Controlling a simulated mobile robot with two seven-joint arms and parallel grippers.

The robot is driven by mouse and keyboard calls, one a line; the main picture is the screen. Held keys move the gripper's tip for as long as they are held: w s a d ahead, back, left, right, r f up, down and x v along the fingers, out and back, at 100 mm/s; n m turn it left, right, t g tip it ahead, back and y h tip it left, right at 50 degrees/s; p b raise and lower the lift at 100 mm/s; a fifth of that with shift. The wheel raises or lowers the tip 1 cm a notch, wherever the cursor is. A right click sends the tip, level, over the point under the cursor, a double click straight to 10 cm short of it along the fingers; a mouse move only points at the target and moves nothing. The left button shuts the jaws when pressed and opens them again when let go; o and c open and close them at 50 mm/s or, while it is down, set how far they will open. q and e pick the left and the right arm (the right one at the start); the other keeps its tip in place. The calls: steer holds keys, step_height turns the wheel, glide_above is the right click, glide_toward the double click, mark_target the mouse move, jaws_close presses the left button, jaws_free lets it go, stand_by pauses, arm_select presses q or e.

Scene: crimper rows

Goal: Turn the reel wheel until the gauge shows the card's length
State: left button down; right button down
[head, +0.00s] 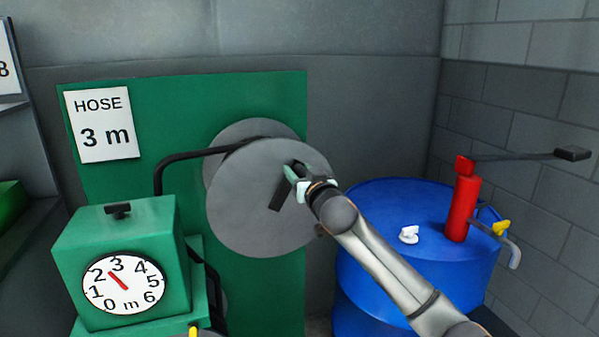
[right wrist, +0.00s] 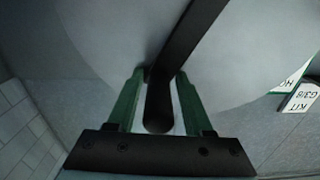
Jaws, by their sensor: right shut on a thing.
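The reel wheel (head: 248,215) is a large grey disc in front of the green panel. My right gripper (head: 291,182) is at the wheel's upper right face, shut on its black handle (head: 276,196). In the right wrist view the black handle (right wrist: 160,100) lies between my green fingers (right wrist: 160,105). The gauge (head: 123,285) is a white dial marked 0 to 6 m. Its red needle points up and left, between 2 and 3. The card (head: 103,123) reads "HOSE 3 m". My left gripper is out of view.
A blue drum (head: 375,240) stands right of the wheel, partly behind my right arm. On it are a red pump (head: 463,205) with a long black lever and a small white piece (head: 409,235). A green gauge housing (head: 120,235) stands left. A block wall bounds the right.

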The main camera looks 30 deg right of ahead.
steer(key=shift+d, duration=0.15)
steer(key=shift+s+d+f+m, duration=0.25)
steer(key=shift+d+f+m, duration=0.75)
steer(key=shift+m, duration=0.4)
steer(key=shift+s+d+f+m, duration=0.2)
steer(key=shift+d+f+m, duration=0.8)
steer(key=shift+m, duration=0.4)
steer(key=shift+a+f, duration=0.1)
steer(key=c, duration=0.6)
jaws_free()
steer(key=shift+s, duration=0.1)
steer(key=v, duration=1.2)
steer(key=shift+s, duration=0.2)
